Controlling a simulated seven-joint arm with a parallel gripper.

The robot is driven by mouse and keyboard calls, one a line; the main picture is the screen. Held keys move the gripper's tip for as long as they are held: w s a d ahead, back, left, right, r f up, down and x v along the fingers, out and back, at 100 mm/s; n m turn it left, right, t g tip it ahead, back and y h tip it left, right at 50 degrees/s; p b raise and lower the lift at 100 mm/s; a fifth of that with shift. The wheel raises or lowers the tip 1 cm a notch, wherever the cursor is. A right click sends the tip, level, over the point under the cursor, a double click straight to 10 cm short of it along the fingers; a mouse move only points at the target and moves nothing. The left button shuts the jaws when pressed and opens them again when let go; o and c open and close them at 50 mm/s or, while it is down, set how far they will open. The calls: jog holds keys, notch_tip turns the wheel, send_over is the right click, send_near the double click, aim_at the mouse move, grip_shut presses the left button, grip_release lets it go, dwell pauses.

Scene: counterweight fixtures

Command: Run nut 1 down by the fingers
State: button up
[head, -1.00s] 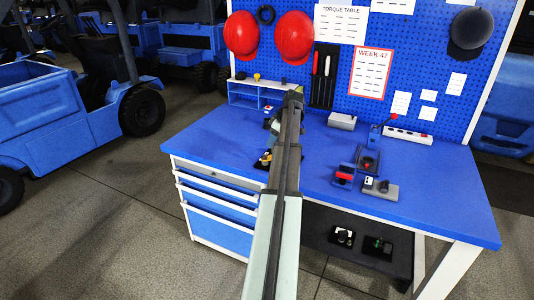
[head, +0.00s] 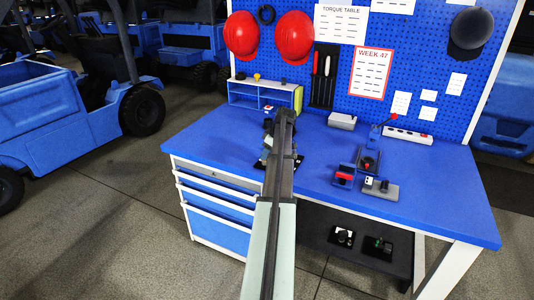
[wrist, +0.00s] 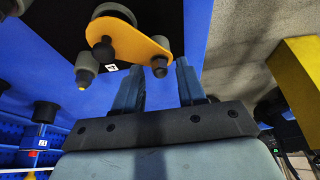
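In the wrist view, a yellow plate (wrist: 140,40) lies on a black base (wrist: 72,48) with a small printed tag. A large grey round part, a dark ball-ended post and grey knob-like pieces stand on it. A dark nut-like piece (wrist: 159,67) at the plate's right end lies in line with the gap between my fingertips; I cannot read whether it is nut 1. My gripper (wrist: 160,80) is open, with one finger to each side of that gap. I cannot tell whether either finger touches it. In the head view my arm hides most of this fixture.
A small blue shelf (head: 243,100) with a yellow-green end stands behind. To the right on the blue bench (head: 440,190) are a red-handled fixture (head: 345,174), a grey block (head: 380,190) and a power strip (head: 408,135). The bench's right front is clear.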

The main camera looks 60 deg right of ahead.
grip_shut()
dwell(0.4)
